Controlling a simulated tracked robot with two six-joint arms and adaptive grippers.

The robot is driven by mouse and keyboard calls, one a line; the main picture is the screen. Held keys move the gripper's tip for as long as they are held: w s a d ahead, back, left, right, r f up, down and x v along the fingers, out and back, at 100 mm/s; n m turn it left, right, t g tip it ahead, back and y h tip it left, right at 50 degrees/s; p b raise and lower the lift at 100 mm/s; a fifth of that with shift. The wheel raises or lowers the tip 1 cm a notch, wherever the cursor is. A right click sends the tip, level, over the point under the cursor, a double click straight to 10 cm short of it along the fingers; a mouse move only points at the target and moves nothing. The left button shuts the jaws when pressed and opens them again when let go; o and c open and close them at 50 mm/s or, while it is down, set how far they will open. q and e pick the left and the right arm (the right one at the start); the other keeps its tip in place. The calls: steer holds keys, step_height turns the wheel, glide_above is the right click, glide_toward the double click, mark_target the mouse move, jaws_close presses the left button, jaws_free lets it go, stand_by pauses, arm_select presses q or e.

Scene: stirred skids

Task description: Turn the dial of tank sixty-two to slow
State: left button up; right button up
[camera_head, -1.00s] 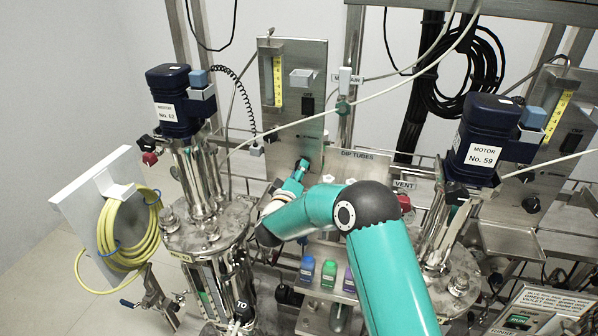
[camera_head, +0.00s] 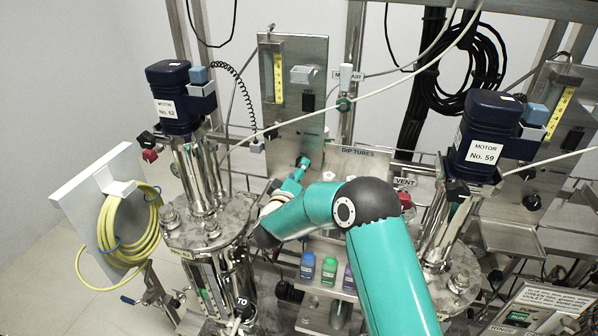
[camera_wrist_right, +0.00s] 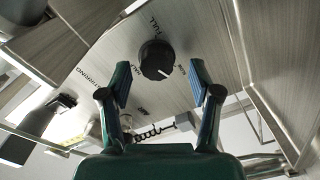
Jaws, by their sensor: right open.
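The motor labelled No. 62 (camera_head: 172,102) tops the steel tank at the left. A tall steel control panel (camera_head: 290,122) stands behind and to its right. My right gripper (camera_head: 301,165) is at the panel's lower part and hides most of the dial there. In the right wrist view, the black round dial (camera_wrist_right: 156,60) sits on the panel between my open fingers (camera_wrist_right: 159,70), apart from both. Its white mark points to the lower right. My left gripper is out of view.
A white hose holder (camera_head: 80,205) with a coiled yellow hose (camera_head: 125,225) stands at the left. A shelf with coloured bottles (camera_head: 330,270) is below my right arm. Motor No. 59 (camera_head: 485,130) stands at the right. A pale cable crosses before the panel.

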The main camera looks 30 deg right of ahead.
steer(key=v, duration=1.1)
steer(key=shift+f, duration=0.15)
